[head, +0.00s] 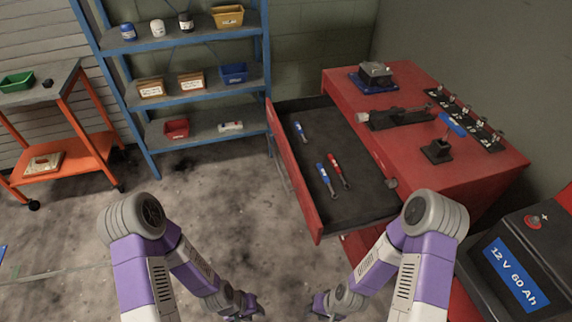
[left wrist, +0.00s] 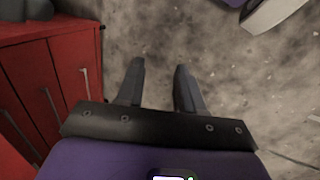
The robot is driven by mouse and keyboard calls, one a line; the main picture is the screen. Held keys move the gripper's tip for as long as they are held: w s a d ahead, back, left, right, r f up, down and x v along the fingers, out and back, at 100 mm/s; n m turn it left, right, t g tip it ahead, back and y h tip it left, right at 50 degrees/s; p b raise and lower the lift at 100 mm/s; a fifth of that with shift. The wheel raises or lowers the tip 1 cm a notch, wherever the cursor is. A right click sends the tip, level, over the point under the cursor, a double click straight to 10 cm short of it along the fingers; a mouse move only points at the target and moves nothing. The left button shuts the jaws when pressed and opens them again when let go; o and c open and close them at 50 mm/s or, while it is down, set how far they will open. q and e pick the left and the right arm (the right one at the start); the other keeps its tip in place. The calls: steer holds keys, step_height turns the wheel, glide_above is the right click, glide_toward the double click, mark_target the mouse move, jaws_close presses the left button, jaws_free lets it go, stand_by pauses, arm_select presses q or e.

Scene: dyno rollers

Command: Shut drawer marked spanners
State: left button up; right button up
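A drawer (head: 358,197) of the red cabinet (head: 478,172) is pulled well out to the left. Its red front panel (head: 291,170) faces away from the cabinet; no marking on it is readable. Inside lie two blue-handled tools and a red-handled one (head: 338,168). My left gripper (head: 252,309) is low at the bottom of the head view, in front of and below the drawer, touching nothing visible. In the left wrist view its two fingers (left wrist: 160,85) are apart and empty. My right gripper (head: 318,306) is low beside it; its fingers are too small to read.
The cabinet top holds a vise-like block (head: 375,73), a black fixture and a row of small black pieces. A battery (head: 512,262) stands at the lower right. A blue shelf rack (head: 190,88) and an orange cart (head: 70,155) stand behind. The floor left of the drawer is clear.

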arm_select(q)
steer(key=shift+w+a+f+n, duration=0.1)
steer(key=shift+w+f+n, duration=0.2)
steer(key=shift+n, duration=0.6)
steer(key=shift+c, duration=1.1)
steer(key=w+n, duration=0.1)
steer(key=n, duration=0.2)
steer(key=w+n+g+h, duration=0.1)
steer(key=n, duration=0.3)
steer(key=w+d+n+g, duration=0.1)
steer(key=n, duration=0.2)
steer(key=shift+w+f+h, duration=0.3)
steer(key=shift+h, duration=0.1)
jaws_close()
steer(key=n+t+h+p, duration=0.1)
steer(key=n+t+h, duration=0.75)
steer(key=n, duration=1.55)
glide_toward(305, 206)
steer(key=w+d+h, duration=0.1)
steer(key=d, duration=0.1)
steer(key=w+d+f+g+h+b, duration=0.1)
steer(key=d, duration=0.1)
steer(key=w+d+f+g+h+b, duration=0.1)
steer(key=d, duration=0.1)
steer(key=shift+w, duration=0.3)
